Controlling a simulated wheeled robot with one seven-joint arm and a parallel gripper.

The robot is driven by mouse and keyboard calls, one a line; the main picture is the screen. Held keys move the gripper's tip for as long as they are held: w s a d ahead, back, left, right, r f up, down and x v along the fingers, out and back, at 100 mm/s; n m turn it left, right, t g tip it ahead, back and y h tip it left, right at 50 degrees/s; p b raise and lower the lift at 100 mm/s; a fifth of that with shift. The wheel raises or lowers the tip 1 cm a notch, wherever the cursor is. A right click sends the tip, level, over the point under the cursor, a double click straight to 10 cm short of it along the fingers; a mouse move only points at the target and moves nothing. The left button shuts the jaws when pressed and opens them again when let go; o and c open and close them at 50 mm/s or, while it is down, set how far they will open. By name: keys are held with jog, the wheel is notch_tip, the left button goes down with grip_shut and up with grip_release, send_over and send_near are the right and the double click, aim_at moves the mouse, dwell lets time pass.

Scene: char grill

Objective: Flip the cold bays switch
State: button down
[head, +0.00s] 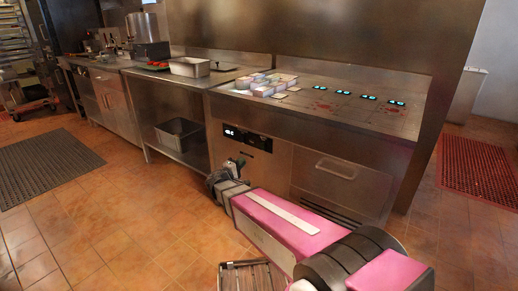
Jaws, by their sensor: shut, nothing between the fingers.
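A black control panel (247,138) with lit white characters at its left end is set in the steel front of the counter unit. Small details on the panel are too small to tell, so I cannot make out the cold bays switch or its position. My gripper (236,163) is just below and slightly left of the panel, in front of the cabinet face. It is shut and empty. It looks apart from the panel, but the gap is hard to judge. My arm reaches up to it from the lower right.
Several cyan displays (368,97) glow on the counter top, near stacked pastel boxes (267,85). A drawer with a handle (336,169) is right of the panel. An open shelf with a dark pan (180,133) is left.

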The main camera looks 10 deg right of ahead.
aim_at(262, 144)
jog(key=shift+d, duration=0.1)
jog(key=x, duration=1.4)
jog(key=shift+f, duration=0.1)
jog(key=shift+w+d+r, duration=0.25)
jog(key=shift+w+r, duration=0.05)
jog(key=shift+g+y, duration=0.3)
jog(key=shift+w, duration=0.1)
